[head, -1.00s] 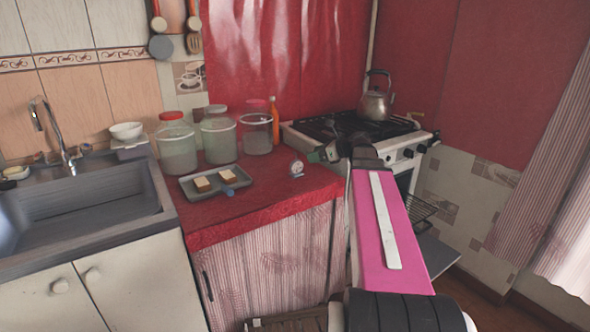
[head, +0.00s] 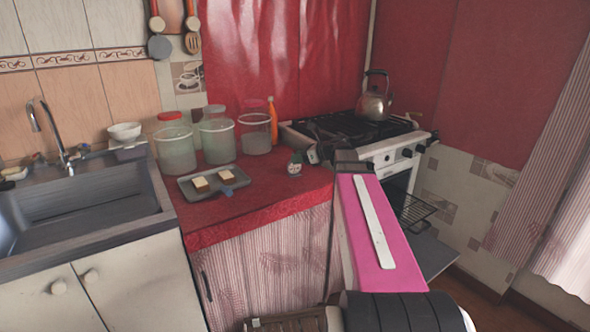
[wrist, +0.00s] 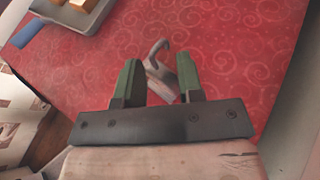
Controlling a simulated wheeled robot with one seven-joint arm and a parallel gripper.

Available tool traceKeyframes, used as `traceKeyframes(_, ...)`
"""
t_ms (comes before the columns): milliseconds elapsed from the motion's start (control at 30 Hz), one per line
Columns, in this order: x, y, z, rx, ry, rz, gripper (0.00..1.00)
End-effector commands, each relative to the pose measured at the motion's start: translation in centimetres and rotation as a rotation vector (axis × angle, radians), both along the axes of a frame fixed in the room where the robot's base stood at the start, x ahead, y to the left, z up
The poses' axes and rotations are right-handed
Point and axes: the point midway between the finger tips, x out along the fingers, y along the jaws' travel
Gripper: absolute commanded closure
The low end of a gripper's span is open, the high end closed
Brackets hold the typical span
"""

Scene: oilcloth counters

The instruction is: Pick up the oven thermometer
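The oven thermometer (head: 294,169), a small pale round-dialled piece, stands on the red counter near its right end. In the wrist view the grey thermometer (wrist: 161,78) shows its hooked top and sits between the two green fingers of my gripper (wrist: 158,62). The fingers are apart, with red cloth visible on both sides of the thermometer. In the head view my arm reaches in from the right, and the fingertips are at the thermometer, small and hard to make out.
A grey tray (head: 208,193) with bread-like pieces lies left of the thermometer on the red oilcloth counter (head: 262,199). Several glass jars (head: 217,139) and an orange bottle (head: 272,122) stand behind. The stove (head: 381,154) with a kettle (head: 375,104) is to the right.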

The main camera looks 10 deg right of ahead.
Motion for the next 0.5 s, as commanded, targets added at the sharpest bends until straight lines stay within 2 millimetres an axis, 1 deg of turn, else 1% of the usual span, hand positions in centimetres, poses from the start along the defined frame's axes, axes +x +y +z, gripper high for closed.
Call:
traceKeyframes(33, -0.01, 0.00, -0.05, -0.002, 0.001, 0.000, 0.89)
traceKeyframes(67, -0.01, -0.01, -0.06, -0.002, 0.001, 0.000, 0.96)
traceKeyframes(100, -0.02, 0.00, -0.06, -0.002, 0.001, 0.000, 1.00)
traceKeyframes(500, -0.04, 0.00, -0.01, -0.002, 0.002, 0.001, 1.00)
